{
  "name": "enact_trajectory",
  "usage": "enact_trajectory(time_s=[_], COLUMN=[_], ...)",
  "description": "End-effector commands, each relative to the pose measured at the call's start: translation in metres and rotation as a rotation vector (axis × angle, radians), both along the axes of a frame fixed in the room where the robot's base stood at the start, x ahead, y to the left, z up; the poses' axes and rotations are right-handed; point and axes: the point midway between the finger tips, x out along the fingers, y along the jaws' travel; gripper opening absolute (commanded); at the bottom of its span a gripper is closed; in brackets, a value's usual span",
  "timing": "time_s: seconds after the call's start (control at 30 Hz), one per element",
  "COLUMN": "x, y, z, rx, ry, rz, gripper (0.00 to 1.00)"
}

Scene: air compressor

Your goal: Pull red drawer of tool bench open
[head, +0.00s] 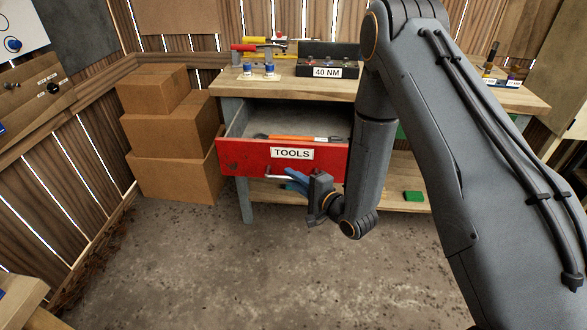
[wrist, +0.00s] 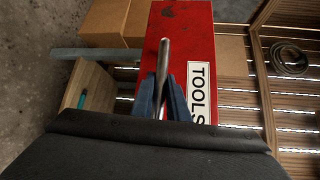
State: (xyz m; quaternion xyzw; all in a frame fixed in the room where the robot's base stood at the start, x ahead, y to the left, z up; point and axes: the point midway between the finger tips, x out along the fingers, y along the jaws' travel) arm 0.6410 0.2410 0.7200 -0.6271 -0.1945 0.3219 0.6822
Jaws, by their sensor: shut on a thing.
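The red drawer (head: 240,157) with a white TOOLS label stands pulled out from the tool bench (head: 287,86), and its inside shows. A tool with orange handles lies in it. The metal bar handle (head: 278,177) runs along the drawer's front below the label. My gripper (head: 292,181) has its blue fingers shut on this handle. In the wrist view the handle (wrist: 162,68) lies between the two fingers (wrist: 161,97), in front of the red drawer face (wrist: 187,40). My arm hides the drawer's right end.
Cardboard boxes (head: 170,150) are stacked left of the bench, close to the drawer's left side. A 40 NM box (head: 327,72) and small tools are on the bench top. A green item (head: 413,196) lies on the lower shelf. The concrete floor (head: 190,260) in front is clear.

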Motion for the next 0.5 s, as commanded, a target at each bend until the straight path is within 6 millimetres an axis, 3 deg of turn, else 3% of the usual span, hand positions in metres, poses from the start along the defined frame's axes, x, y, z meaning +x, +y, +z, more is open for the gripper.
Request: enact_trajectory(time_s=[0.47,0.5], x=[-0.0053,-0.0053], y=[-0.0002,-0.0002], z=[-0.0007,-0.0007], rx=[-0.001,-0.001], ry=[0.001,0.001], rz=[-0.001,-0.001], gripper=[0.00,0.19])
